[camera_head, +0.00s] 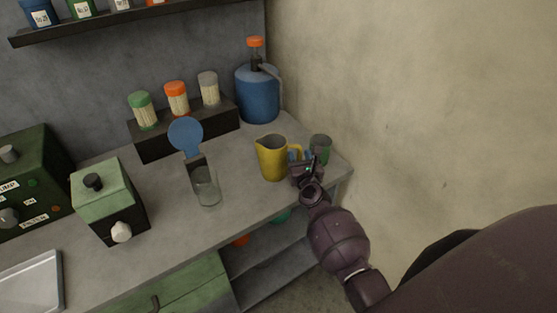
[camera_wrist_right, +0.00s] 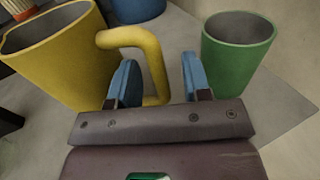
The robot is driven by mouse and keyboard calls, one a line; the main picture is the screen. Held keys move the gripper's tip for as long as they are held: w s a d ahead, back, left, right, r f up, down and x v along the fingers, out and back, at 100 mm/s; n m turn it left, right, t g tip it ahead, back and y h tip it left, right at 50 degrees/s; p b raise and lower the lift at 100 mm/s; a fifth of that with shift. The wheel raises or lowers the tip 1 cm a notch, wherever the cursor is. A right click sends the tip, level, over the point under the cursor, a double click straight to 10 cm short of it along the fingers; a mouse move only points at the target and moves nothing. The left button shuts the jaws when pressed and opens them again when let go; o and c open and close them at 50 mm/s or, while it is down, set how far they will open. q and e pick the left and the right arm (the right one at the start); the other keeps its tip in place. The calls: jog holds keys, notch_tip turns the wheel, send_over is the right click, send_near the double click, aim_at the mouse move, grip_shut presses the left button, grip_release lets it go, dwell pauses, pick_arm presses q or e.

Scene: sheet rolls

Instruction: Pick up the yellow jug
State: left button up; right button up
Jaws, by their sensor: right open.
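The yellow jug (camera_head: 270,160) stands upright on the grey counter, with its handle toward the right. It fills the left of the right wrist view (camera_wrist_right: 55,55). My right gripper (camera_head: 303,160) is at the jug's handle side, between the jug and a green cup. In the right wrist view its two blue fingers (camera_wrist_right: 157,80) are apart, with the jug handle (camera_wrist_right: 140,38) just ahead of and near the left finger. I cannot tell whether the finger touches the handle. My left gripper is not in view.
The green cup (camera_head: 321,148) stands close on the right, also in the wrist view (camera_wrist_right: 237,50). A blue canister (camera_head: 257,96) stands behind. A wall bounds the right side.

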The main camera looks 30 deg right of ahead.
jog(key=shift+x, duration=1.25)
jog(key=shift+c, duration=0.2)
grip_shut()
